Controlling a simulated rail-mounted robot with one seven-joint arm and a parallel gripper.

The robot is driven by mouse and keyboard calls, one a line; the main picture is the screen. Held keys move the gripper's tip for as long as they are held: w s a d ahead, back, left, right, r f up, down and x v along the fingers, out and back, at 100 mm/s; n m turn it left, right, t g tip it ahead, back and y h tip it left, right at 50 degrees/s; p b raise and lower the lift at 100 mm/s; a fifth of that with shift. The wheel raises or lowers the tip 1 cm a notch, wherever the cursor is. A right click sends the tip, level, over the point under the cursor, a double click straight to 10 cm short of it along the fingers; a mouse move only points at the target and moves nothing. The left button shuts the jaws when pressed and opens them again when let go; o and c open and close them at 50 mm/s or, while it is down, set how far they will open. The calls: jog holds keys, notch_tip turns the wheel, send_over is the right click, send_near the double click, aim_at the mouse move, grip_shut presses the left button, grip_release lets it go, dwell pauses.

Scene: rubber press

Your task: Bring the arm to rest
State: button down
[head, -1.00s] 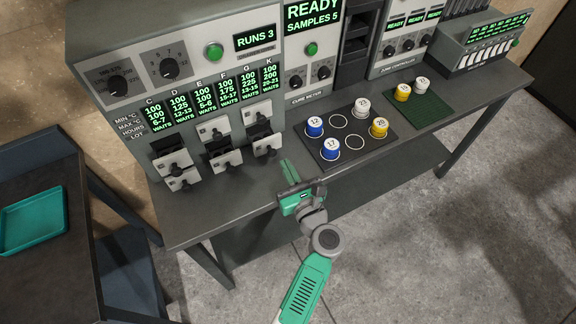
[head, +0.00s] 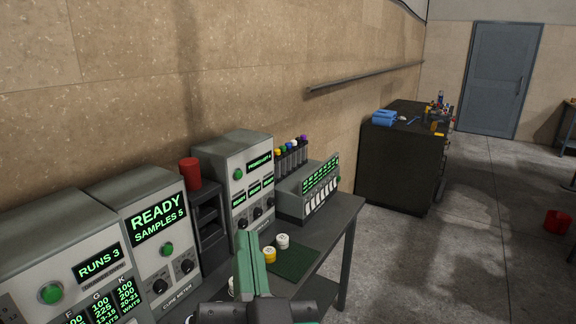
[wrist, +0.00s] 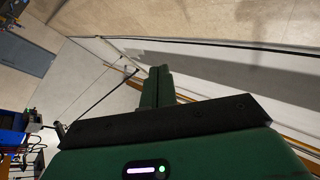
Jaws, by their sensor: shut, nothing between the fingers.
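My gripper (head: 252,243) is raised at the bottom middle of the head view, in front of the bench machines. Its green fingers point upward in the picture and are shut with nothing between them. In the wrist view the closed fingers (wrist: 157,80) stand against the far wall and floor, touching nothing. The rest of my arm is mostly cut off by the bottom edge of the head view.
The cure meter (head: 155,240) and cure controller (head: 240,175) stand behind my gripper on the bench. A green mat (head: 295,262) holds a white cup (head: 283,241) and a yellow cup (head: 269,255). A dark cabinet (head: 400,165) stands beyond; the floor at right is mostly open.

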jog(key=s+d+r+n+t+h+p, duration=0.25)
jog(key=s+d+r+h, duration=0.2)
jog(key=s+r, duration=0.55)
notch_tip(320, 180, up, 21)
jog(key=w+p, duration=0.1)
jog(key=p, duration=1.9)
jog(key=shift+w+a+m+p, duration=0.25)
jog(key=shift+w+m+p, duration=0.05)
jog(key=shift+w+m, duration=0.05)
jog(key=shift+f+t, duration=0.1)
jog(key=shift+t, duration=0.15)
